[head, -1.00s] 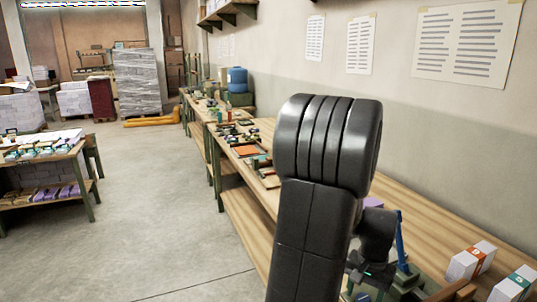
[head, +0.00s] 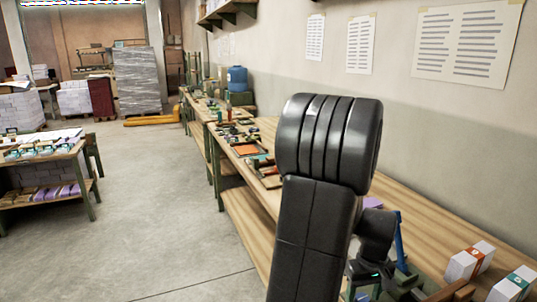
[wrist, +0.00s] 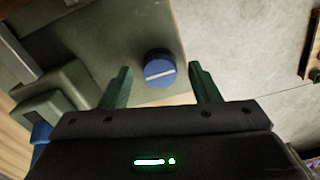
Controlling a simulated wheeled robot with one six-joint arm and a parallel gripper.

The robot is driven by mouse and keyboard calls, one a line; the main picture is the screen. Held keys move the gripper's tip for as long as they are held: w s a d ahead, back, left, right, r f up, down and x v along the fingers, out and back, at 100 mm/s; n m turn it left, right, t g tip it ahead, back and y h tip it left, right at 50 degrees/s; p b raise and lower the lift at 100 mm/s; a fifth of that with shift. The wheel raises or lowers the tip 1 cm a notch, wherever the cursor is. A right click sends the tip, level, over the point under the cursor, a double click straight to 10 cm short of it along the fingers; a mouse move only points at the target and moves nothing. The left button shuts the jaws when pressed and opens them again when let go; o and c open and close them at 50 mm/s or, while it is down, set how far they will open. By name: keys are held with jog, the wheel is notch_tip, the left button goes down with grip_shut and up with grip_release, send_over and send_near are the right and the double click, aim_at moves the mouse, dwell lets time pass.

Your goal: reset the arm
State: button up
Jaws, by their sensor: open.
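My gripper (wrist: 160,88) shows in the wrist view with its two green fingers spread wide apart. It is open, with nothing held between the fingers. A round blue knob (wrist: 159,68) with a pale bar across it sits on a grey-green surface (wrist: 130,35) beyond the fingertips, in line with the gap between them. In the head view my dark arm rises in front of the workbench (head: 450,230), and the gripper's fingers cannot be made out there.
White blocks with coloured bands, one orange (head: 469,262) and one teal (head: 513,284), stand on the bench at the right. A blue upright part (head: 400,238) stands beside my arm. A table with stacks (head: 45,150) is at the left. The floor (head: 150,220) between is clear.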

jog(key=shift+n, duration=1.2)
